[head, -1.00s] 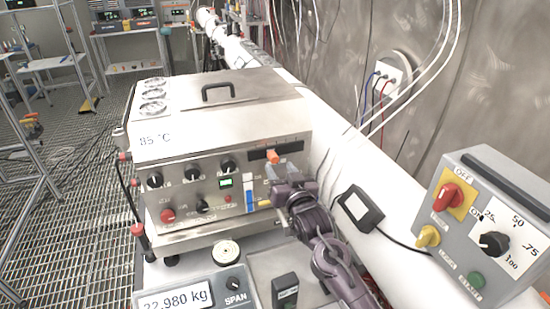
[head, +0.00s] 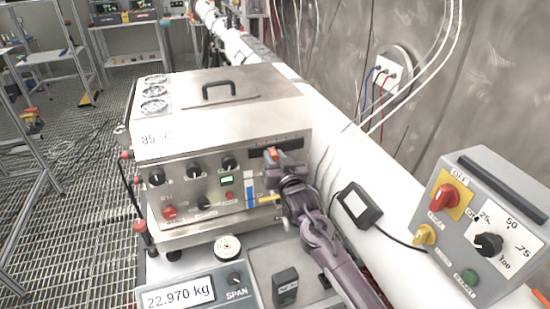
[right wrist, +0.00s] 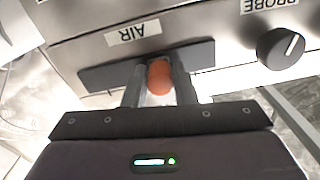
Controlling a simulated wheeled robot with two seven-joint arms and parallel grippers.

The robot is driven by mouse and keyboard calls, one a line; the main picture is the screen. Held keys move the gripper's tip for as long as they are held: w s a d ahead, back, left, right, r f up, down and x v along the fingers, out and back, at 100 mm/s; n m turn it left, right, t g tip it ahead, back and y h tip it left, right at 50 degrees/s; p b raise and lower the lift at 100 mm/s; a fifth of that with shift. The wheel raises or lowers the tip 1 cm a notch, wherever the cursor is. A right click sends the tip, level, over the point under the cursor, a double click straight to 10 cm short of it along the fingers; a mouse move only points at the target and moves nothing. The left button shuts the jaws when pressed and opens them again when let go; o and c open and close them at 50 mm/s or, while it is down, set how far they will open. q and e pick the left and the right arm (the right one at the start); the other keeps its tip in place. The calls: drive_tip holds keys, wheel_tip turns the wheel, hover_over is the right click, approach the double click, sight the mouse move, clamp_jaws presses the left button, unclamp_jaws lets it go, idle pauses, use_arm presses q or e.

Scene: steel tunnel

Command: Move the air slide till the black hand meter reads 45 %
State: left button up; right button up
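The air slide is an orange knob (head: 271,153) on a black slotted plate on the front of the steel box. The plate (right wrist: 100,77) is under an AIR label in the right wrist view. My right gripper (head: 278,160) is at the slide, with a finger on each side of the orange knob (right wrist: 159,77). The fingers look shut on it, with no clear gap. The black hand meter (head: 358,206) lies on the white ledge right of my right arm; its pale screen is too small to read. My left gripper is out of view.
The steel box (head: 215,110) carries several black knobs and a red one. A PROBE knob (right wrist: 280,48) is beside the slide. A scale display (head: 180,297) reads 22.970 kg. A grey switch box (head: 485,225) stands at the right.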

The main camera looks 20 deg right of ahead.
clamp_jaws()
drive_tip(key=shift+d, duration=1.85)
drive_tip(key=o, duration=0.8)
unclamp_jaws()
drive_tip(key=shift+c, duration=0.2)
drive_tip(key=shift+s, duration=0.1)
drive_tip(key=shift+s+f+b, duration=0.1)
drive_tip(key=shift+s+b, duration=0.2)
drive_tip(key=shift+b, duration=0.1)
drive_tip(key=b, duration=0.3)
approach(282, 148)
drive_tip(key=shift+s+d, duration=0.1)
drive_tip(key=shift+s, duration=0.7)
